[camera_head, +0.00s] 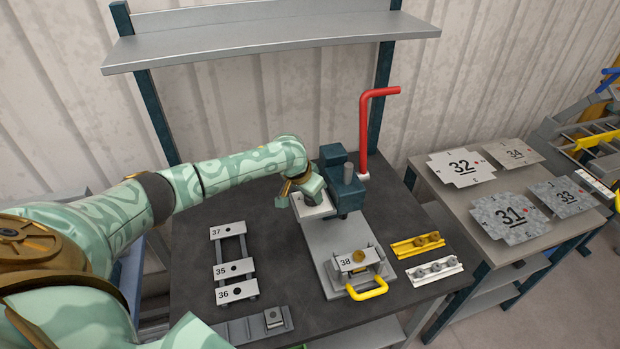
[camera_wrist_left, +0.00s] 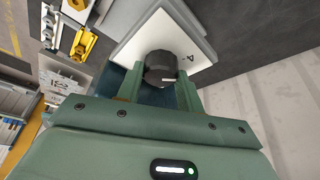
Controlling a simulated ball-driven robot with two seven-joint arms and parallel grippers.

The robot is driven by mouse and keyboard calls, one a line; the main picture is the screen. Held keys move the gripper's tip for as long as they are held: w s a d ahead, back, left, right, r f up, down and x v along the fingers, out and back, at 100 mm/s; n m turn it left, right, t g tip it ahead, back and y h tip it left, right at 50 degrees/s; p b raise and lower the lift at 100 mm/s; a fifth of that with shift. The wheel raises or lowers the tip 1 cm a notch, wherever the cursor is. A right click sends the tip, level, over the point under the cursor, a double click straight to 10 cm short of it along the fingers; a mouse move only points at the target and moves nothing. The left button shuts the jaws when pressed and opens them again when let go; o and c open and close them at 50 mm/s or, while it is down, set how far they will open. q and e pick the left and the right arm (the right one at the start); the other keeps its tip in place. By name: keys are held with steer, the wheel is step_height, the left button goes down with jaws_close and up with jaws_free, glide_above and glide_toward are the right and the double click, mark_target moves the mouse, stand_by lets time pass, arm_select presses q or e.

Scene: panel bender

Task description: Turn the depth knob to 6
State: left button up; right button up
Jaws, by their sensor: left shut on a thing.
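The depth knob (camera_wrist_left: 160,66) is a dark round knob on a white dial plate (camera_wrist_left: 138,50) in the left wrist view. A white mark on its rim points toward the lower right side, near a printed 4. The other dial numbers are hidden or out of view. My left gripper (camera_wrist_left: 160,84) has one finger on each side of the knob and is shut on it. In the head view my left gripper (camera_head: 299,190) is at the dial plate (camera_head: 318,211), beside the dark teal bender head (camera_head: 343,184); the knob is mostly hidden there. My right gripper is not in view.
A red lever (camera_head: 364,125) rises behind the bender. A die numbered 38 (camera_head: 346,263) with a yellow handle (camera_head: 369,291) sits in front. Plates 37, 35 and 36 (camera_head: 236,291) lie left on the dark table. Numbered sheets (camera_head: 461,168) lie on the right table. A shelf (camera_head: 270,38) hangs above.

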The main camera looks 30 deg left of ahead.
arm_select(q)
steer(key=shift+r+m+p, duration=0.3)
steer(key=shift+m+p, duration=0.1)
steer(key=shift+w+a+f+m+h, duration=0.1)
steer(key=shift+f+m+h, duration=0.15)
steer(key=shift+m+h, duration=0.55)
steer(key=m, duration=0.3)
steer(key=shift+f+g+h, duration=0.1)
steer(key=shift+g+h, duration=0.2)
steer(key=shift+a+m+g+h+b, duration=0.1)
steer(key=shift+m+g+h+b, duration=0.25)
steer(key=shift+m, duration=0.55)
steer(key=shift+m+g+h+b, duration=0.15)
steer(key=shift+m+b, duration=0.3)
steer(key=shift+m, duration=0.45)
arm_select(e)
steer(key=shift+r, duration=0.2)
arm_select(q)
steer(key=o, duration=1)
steer(key=p+v, duration=0.1)
steer(key=v, duration=1.5)
steer(key=shift+w+r+p, duration=0.2)
steer(key=shift+r+p, duration=0.05)
steer(key=shift+p, duration=0.05)
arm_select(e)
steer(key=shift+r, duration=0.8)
